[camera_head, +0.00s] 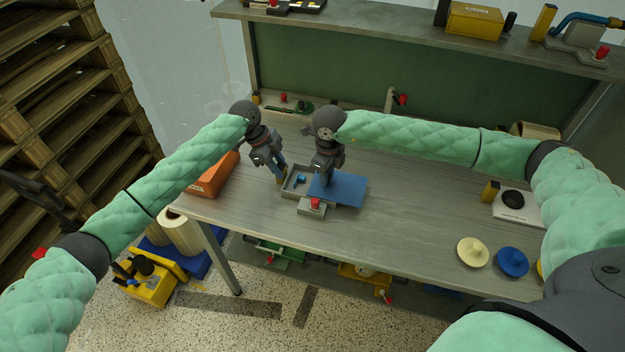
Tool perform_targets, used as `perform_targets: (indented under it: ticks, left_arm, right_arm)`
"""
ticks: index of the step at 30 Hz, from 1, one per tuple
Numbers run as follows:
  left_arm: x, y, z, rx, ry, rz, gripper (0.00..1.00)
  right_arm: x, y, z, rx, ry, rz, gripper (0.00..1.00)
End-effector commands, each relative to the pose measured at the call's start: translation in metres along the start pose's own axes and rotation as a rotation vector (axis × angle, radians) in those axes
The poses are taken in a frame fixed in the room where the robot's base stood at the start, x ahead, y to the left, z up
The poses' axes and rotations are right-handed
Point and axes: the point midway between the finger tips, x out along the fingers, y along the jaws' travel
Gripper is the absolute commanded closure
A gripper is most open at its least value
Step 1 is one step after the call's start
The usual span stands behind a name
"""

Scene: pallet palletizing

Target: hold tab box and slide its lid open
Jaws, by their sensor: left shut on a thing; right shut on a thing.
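The tab box (288,190) is a grey open-topped box near the front edge of the workbench. Its blue lid (347,190) lies to the right, so the box's left part is uncovered and a small blue item (300,180) shows inside. My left gripper (281,174) is shut at the box's left side, on what looks like its tab; the fingertips' contact is small and hard to see. My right gripper (326,180) is shut at the lid's upper left part, and the gripper hides whatever it grips there.
A grey block with a red top (315,204) sits just in front of the box and lid. An orange bin (213,176) stands at the bench's left end. The bench between is clear.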

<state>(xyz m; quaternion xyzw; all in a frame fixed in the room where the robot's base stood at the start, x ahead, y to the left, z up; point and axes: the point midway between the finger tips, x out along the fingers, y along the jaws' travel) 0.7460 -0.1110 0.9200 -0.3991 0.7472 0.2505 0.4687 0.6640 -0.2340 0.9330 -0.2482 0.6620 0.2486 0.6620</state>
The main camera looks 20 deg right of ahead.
Motion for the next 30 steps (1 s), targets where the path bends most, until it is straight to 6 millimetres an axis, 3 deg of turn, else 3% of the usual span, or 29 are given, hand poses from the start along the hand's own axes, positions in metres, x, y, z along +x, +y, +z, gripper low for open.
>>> perform_targets:
  ticks: [21,30]
  left_arm:
    - [0.001,0.001,0.002,-0.001,-0.002,0.001,1.0]
    - [0.001,0.001,0.002,-0.001,-0.002,0.001,1.0]
  right_arm:
    - [0.0,-0.008,-0.028,0.001,0.002,-0.001,0.99]
    - [0.0,-0.008,-0.03,0.0,0.001,0.0,0.99]
